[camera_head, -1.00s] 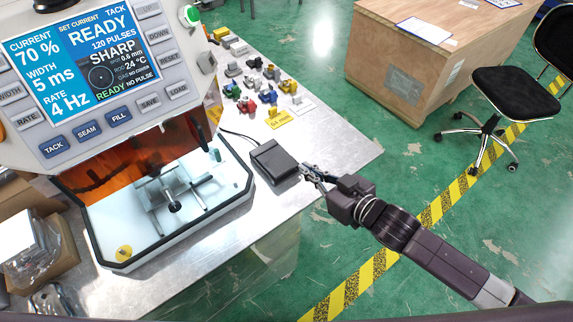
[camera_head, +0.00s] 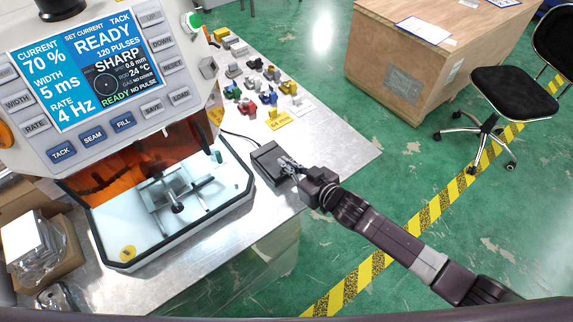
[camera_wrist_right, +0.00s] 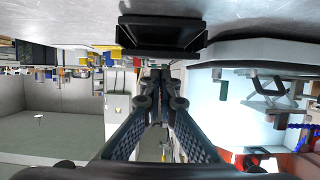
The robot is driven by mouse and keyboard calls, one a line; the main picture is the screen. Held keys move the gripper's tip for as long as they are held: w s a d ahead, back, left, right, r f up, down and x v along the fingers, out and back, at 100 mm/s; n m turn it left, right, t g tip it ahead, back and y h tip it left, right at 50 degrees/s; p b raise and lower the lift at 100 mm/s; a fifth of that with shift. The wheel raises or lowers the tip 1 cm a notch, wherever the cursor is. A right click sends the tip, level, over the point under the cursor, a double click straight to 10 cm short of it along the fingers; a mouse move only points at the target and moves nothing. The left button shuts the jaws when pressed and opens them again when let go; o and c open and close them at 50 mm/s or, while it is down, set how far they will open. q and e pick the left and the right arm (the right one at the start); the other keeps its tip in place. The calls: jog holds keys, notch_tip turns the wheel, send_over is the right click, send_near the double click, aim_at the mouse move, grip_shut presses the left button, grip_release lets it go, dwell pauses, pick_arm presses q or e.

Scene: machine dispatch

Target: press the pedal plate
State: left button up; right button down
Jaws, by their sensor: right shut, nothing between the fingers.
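The pedal plate (camera_head: 265,158) is a dark grey block with a sloped top, on the metal table beside the machine. It also shows in the wrist view (camera_wrist_right: 160,33), just beyond my fingertips. My right gripper (camera_head: 286,163) is shut and empty. Its fingertips overlap the pedal's right side in the head view; I cannot tell whether they touch it. The closed fingers (camera_wrist_right: 160,80) also show in the wrist view. My left gripper is not in view.
The welding machine (camera_head: 175,205) with its screen (camera_head: 90,68) stands left of the pedal. Several small coloured parts (camera_head: 262,95) and yellow cards (camera_head: 278,119) lie behind it. A cable runs from the pedal's back. A wooden crate (camera_head: 410,70) and chair (camera_head: 515,90) stand on the floor to the right.

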jog(key=shift+f, duration=0.55)
